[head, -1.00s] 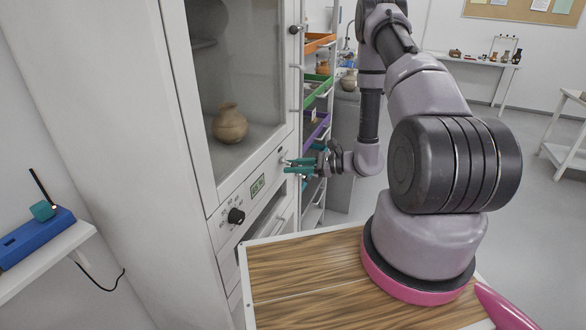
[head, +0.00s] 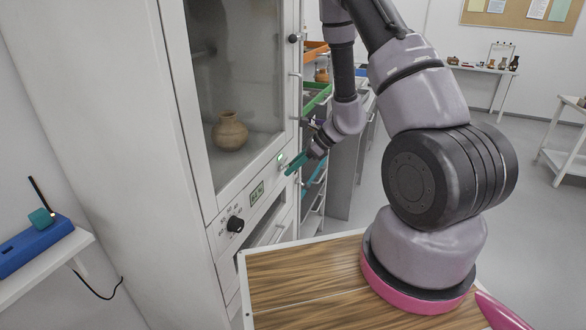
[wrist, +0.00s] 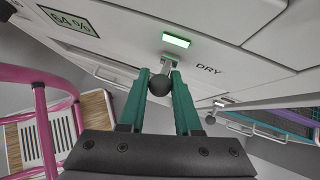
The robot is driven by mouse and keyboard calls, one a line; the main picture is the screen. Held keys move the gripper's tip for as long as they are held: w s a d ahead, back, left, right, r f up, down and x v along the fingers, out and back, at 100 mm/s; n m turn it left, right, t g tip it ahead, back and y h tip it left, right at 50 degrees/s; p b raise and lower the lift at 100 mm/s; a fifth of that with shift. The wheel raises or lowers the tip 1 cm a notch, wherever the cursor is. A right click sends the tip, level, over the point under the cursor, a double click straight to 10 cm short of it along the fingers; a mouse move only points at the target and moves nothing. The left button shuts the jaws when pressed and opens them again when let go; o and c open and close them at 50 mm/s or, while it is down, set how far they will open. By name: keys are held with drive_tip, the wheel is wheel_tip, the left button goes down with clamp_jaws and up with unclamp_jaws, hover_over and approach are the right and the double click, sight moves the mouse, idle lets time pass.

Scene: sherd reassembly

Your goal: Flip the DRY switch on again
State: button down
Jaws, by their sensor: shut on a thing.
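The DRY switch (wrist: 168,64) is a short metal lever ending in a dark ball knob, on the white cabinet's front panel in the wrist view. The word DRY is printed to its right. A green lamp (wrist: 176,41) just above the lever is lit; it also shows in the head view (head: 281,157). My gripper (wrist: 160,80) has teal fingers, one on each side of the ball knob, shut on it. In the head view my gripper (head: 291,168) is at the panel's right end and hides the lever.
A humidity display (wrist: 70,22) reads 64 %. A black dial (head: 235,224) sits left on the panel. Behind the glass door (head: 240,80) stands a clay pot (head: 230,131). A shelf rack with coloured trays (head: 318,100) is right of the cabinet. A wooden top (head: 300,275) lies below.

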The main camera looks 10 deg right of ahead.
idle(0.4)
drive_tip(key=c, duration=0.6)
unclamp_jaws()
drive_tip(key=shift+c, duration=0.2)
drive_tip(key=shift+r, duration=0.1)
drive_tip(key=v, duration=1)
drive_tip(key=shift+d+r, duration=0.25)
drive_tip(key=shift+r, duration=0.05)
